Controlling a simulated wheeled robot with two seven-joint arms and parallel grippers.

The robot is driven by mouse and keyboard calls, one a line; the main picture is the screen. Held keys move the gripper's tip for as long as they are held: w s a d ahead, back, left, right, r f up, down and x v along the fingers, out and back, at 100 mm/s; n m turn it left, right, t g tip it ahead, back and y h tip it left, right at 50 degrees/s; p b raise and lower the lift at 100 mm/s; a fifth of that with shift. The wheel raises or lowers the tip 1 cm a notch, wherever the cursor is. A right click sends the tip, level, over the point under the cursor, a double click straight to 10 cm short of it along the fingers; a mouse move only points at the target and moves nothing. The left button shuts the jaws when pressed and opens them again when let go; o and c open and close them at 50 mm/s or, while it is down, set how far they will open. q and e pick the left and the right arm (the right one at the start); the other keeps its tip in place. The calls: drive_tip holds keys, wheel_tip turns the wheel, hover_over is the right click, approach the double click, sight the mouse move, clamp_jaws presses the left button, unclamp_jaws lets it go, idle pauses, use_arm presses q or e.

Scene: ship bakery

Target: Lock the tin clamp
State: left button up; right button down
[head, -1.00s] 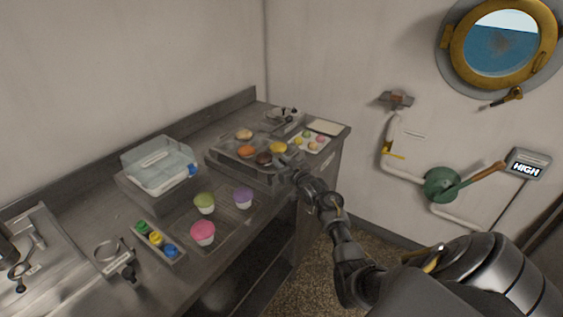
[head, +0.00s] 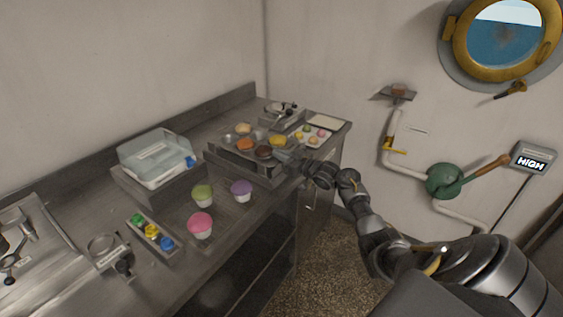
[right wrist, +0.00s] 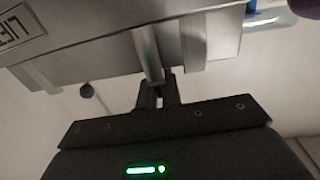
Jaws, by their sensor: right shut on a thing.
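The muffin tin (head: 228,158) sits on a raised metal stand at the far right part of the counter, with several cakes in its cups. My right gripper (head: 290,157) is at the tin's right front edge. In the right wrist view, the dark fingers of this gripper (right wrist: 160,82) are shut on a metal lever (right wrist: 148,52) below a grey metal body (right wrist: 95,50). This lever appears to be the tin clamp's, but its locked state cannot be told. My left gripper is not in view.
Pink (head: 201,224), green (head: 202,194) and purple (head: 241,189) cups stand in front of the tin. A clear-lidded box (head: 155,160) stands to the left. A small tray of macarons (head: 325,138) lies behind my gripper. Floor right of the counter is clear.

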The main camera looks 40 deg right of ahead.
drive_tip(key=shift+n+y+b, duration=0.4)
drive_tip(key=shift+n+y, duration=0.2)
drive_tip(key=shift+y, duration=0.3)
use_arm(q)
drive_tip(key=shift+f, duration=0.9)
use_arm(e)
drive_tip(key=c, duration=1.6)
unclamp_jaws()
